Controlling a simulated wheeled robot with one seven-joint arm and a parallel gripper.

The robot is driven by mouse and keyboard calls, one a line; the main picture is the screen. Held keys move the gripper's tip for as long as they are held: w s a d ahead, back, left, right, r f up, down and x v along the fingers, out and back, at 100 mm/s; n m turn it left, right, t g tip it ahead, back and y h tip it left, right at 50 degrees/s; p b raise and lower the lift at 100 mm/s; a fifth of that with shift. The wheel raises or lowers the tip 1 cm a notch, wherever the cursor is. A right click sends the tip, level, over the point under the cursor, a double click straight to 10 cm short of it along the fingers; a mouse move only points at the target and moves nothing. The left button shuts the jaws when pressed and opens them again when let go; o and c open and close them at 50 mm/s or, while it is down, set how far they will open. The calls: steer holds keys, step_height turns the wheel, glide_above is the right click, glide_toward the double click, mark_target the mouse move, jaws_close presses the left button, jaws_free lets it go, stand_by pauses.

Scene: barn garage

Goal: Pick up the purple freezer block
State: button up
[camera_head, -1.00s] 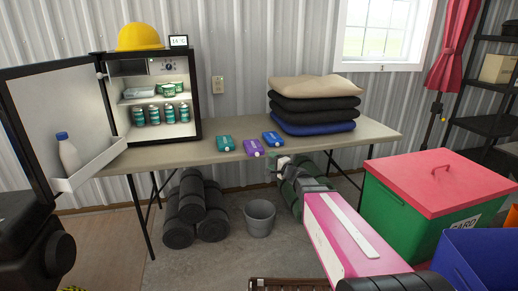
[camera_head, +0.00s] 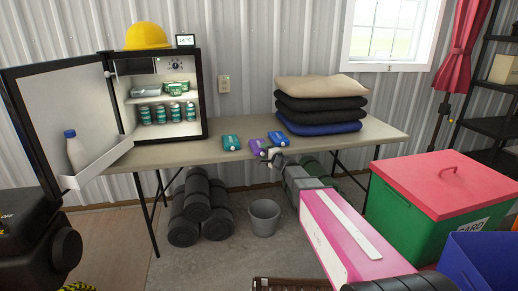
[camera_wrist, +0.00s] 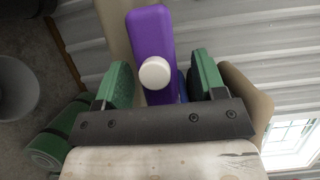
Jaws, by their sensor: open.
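The purple freezer block (camera_head: 257,146) lies at the front edge of the folding table (camera_head: 190,155), between a teal block (camera_head: 231,142) and a blue block (camera_head: 278,138). In the wrist view the purple block (camera_wrist: 151,32) has a round white cap facing the camera. My gripper (camera_head: 270,156) is at the table's front edge, by the capped end of the purple block. In the wrist view my gripper's green-padded fingers (camera_wrist: 163,72) are apart, one on each side of the block, with gaps visible. How far the block reaches between them is hard to tell.
Folded blankets (camera_head: 318,105) are stacked on the table to the right. An open small fridge (camera_head: 160,95) with cans stands at the left. Below are a grey bucket (camera_head: 263,216), black rolls (camera_head: 200,210), a pink box (camera_head: 350,240) and a green bin with red lid (camera_head: 440,190).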

jaws_close()
steer(key=shift+r, duration=0.1)
steer(key=shift+r, duration=0.55)
step_height(320, 180, up, 3)
steer(key=shift+f, duration=0.1)
steer(key=s+a+r, duration=0.7)
steer(key=s+a, duration=0.1)
steer(key=w+d+r+m+t+h, duration=0.1)
steer(key=d+r, duration=0.4)
steer(key=d, duration=0.5)
steer(key=w+d+r+m+t+h, duration=0.1)
steer(key=d+r+m+h, duration=0.3)
steer(key=d, duration=0.6)
steer(key=w+d+r+m+t+h, duration=0.2)
steer(key=d+r+h, duration=0.4)
steer(key=d+r, duration=0.2)
steer(key=shift+d+r+m, duration=0.25)
steer(key=shift+d+m, duration=0.15)
steer(key=shift+d, duration=0.7)
